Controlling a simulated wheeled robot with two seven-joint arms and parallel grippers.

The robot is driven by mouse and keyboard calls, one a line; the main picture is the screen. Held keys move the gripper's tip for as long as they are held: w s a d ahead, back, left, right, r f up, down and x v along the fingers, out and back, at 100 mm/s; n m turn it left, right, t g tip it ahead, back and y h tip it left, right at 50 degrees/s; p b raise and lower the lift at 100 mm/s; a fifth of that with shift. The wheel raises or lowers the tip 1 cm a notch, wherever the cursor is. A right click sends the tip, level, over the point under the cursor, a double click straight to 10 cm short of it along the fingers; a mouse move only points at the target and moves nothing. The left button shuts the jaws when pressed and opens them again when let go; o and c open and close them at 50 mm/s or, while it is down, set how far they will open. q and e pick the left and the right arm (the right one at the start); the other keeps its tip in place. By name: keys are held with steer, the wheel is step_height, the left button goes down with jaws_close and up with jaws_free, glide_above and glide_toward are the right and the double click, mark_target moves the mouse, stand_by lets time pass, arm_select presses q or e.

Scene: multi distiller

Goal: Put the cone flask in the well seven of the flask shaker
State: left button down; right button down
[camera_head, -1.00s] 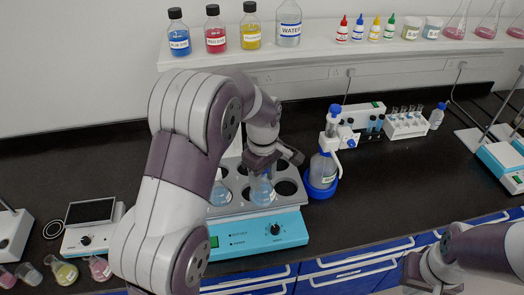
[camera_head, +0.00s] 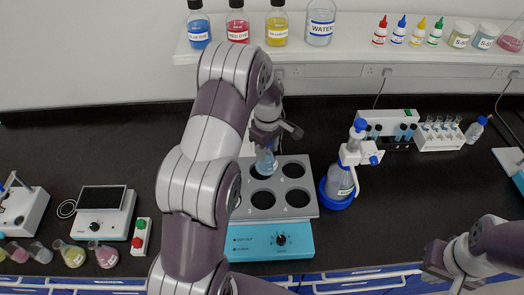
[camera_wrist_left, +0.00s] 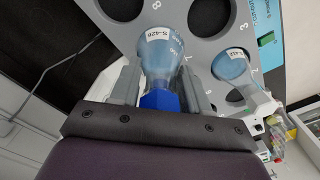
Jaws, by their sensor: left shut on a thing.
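My left gripper (camera_head: 268,135) is shut on a cone flask (camera_head: 265,161) with light blue liquid, over the back part of the flask shaker (camera_head: 305,212). In the left wrist view the jaws hold the flask (camera_wrist_left: 160,55), labelled S-426, by its blue stopper end. The flask overlaps the well plate (camera_wrist_left: 190,50); I cannot tell whether its base touches or enters a well. Several wells are empty, and my left arm hides the shaker's left part. A second blue flask (camera_wrist_left: 231,65) stands in another well. My right gripper (camera_head: 440,262) is at the lower right, its jaws unclear.
A test tube rack (camera_head: 438,135) is further right. At the left are a device with a dark screen (camera_head: 103,205) and several small flasks (camera_head: 70,254). A bottle shelf (camera_head: 350,45) runs behind.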

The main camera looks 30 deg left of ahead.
arm_select(q)
steer(key=shift+w+a+f, duration=0.15)
steer(key=shift+a+f, duration=0.1)
steer(key=shift+a, duration=0.25)
steer(key=shift+w+a+f, duration=0.15)
steer(key=shift+a+f, duration=0.1)
steer(key=shift+a, duration=0.25)
step_height(320, 180, down, 3)
steer(key=p, duration=0.2)
steer(key=shift+s+f+p, duration=0.15)
steer(key=shift+f+p, duration=0.05)
steer(key=shift+p, duration=0.2)
steer(key=shift+a+f, duration=0.1)
steer(key=shift+f, duration=0.5)
steer(key=c, duration=0.5)
jaws_free()
steer(key=shift+r, duration=0.25)
